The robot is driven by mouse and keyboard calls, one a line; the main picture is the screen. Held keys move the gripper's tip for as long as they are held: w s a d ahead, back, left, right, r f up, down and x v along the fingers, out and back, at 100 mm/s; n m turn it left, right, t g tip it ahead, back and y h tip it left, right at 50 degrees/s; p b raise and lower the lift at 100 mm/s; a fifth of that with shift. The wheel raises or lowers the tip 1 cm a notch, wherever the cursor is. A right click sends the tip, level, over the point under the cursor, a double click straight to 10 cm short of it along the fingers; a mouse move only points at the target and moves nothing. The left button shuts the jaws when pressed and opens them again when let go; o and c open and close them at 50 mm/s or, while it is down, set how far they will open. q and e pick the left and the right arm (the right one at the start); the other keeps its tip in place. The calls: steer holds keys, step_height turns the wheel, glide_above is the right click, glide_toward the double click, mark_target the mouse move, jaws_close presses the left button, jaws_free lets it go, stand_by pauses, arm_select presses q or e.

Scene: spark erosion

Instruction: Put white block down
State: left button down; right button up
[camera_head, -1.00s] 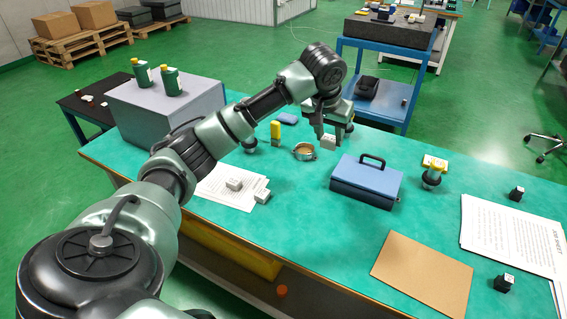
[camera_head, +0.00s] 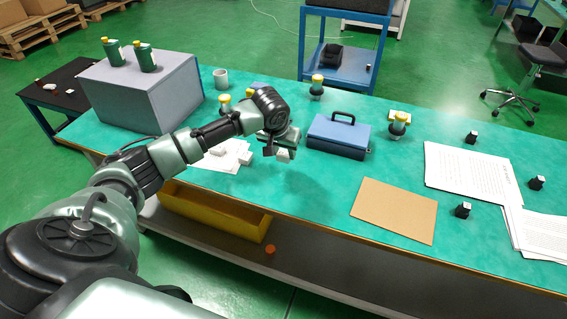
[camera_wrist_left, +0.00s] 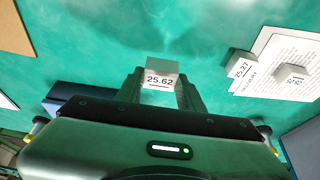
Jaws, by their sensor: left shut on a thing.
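The white block (camera_head: 284,155) is in my left gripper (camera_head: 275,151), low over the green table, left of the blue case. In the left wrist view the block (camera_wrist_left: 160,80), marked 25.62, sits between the two fingers (camera_wrist_left: 160,92). I cannot tell whether its underside touches the table. Two other white blocks lie at the paper sheets to the left: one (camera_head: 245,157) marked 25.27 in the left wrist view (camera_wrist_left: 240,66), and another (camera_head: 218,150). My right gripper is in neither view.
The blue case (camera_head: 338,137) with a black handle stands right of my left gripper. A brown sheet (camera_head: 394,210), white papers (camera_head: 465,175) and small black blocks lie further right. A large grey box (camera_head: 150,98) stands left. The green surface in front of the case is clear.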

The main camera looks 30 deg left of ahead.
mark_target(282, 161)
arm_select(q)
steer(key=shift+f, duration=2.7)
steer(key=shift+f, duration=0.1)
steer(key=c, duration=0.9)
jaws_free()
steer(key=v, duration=1.2)
steer(key=shift+s, duration=0.1)
steer(key=shift+d, duration=0.15)
